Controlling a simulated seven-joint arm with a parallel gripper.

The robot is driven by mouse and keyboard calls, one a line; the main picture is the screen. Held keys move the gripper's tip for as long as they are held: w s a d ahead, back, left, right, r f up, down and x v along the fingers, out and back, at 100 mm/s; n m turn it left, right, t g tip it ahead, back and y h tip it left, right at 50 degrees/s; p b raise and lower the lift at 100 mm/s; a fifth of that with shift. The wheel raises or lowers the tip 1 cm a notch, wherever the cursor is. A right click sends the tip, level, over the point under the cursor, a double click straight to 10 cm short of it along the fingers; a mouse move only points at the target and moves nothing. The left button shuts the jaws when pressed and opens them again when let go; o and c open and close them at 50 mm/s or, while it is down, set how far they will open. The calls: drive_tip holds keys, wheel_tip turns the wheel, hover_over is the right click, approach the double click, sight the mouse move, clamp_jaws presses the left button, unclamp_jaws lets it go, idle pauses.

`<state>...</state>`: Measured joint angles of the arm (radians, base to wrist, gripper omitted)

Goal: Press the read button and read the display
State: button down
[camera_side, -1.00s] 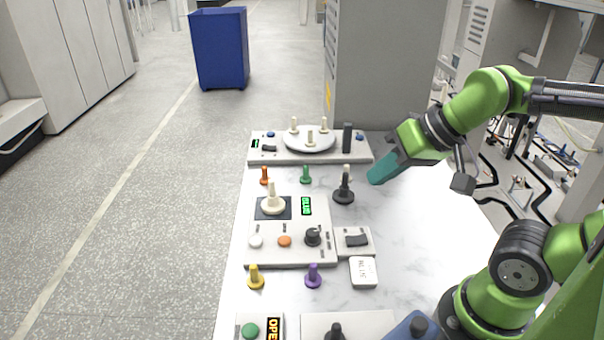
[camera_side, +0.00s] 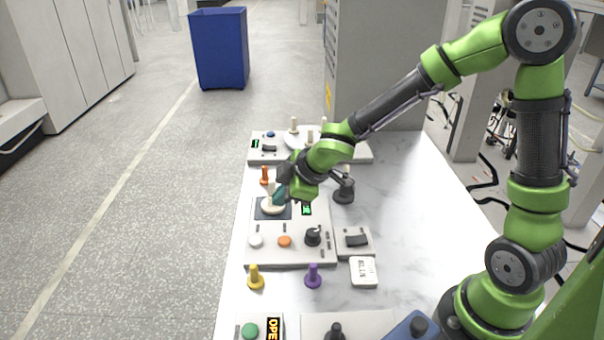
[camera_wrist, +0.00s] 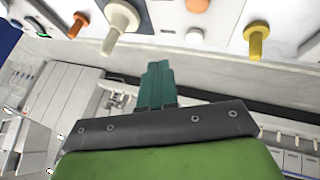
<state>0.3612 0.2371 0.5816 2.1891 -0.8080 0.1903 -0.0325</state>
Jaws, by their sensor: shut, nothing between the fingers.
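The middle panel (camera_side: 290,256) carries a white button (camera_side: 255,240), an orange button (camera_side: 285,241), a black knob (camera_side: 313,236) and a small display with green characters (camera_side: 307,210). My arm partly covers the display, and its text is not readable. No button label is legible, so I cannot tell which is the read button. A cream bobbin (camera_side: 268,206) stands upright on the panel's dark square. My gripper (camera_side: 279,196) is shut and empty, overlapping the bobbin in the side view; contact is unclear. In the wrist view the shut teal fingers (camera_wrist: 158,68) show near the white button (camera_wrist: 194,36) and orange button (camera_wrist: 198,5).
Orange (camera_side: 265,175), yellow (camera_side: 255,277) and purple (camera_side: 313,276) pegs stand around the panel. A dark stand (camera_side: 344,192) is to its right, with a black rocker switch (camera_side: 356,240) and white labelled block (camera_side: 363,272). The table's right side is clear.

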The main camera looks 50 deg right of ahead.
sight(259, 241)
drive_tip(key=w+a+r+n+t+y, duration=0.1)
drive_tip(key=w+a+r+n+y, duration=0.1)
drive_tip(key=a+n, duration=0.2)
drive_tip(key=shift+w+a+y, duration=0.25)
drive_tip(key=shift+a+y, duration=0.15)
drive_tip(key=shift+a, duration=0.35)
drive_tip(key=shift+f, duration=0.15)
drive_tip(key=shift+f, duration=4.3)
drive_tip(key=shift+f, duration=0.45)
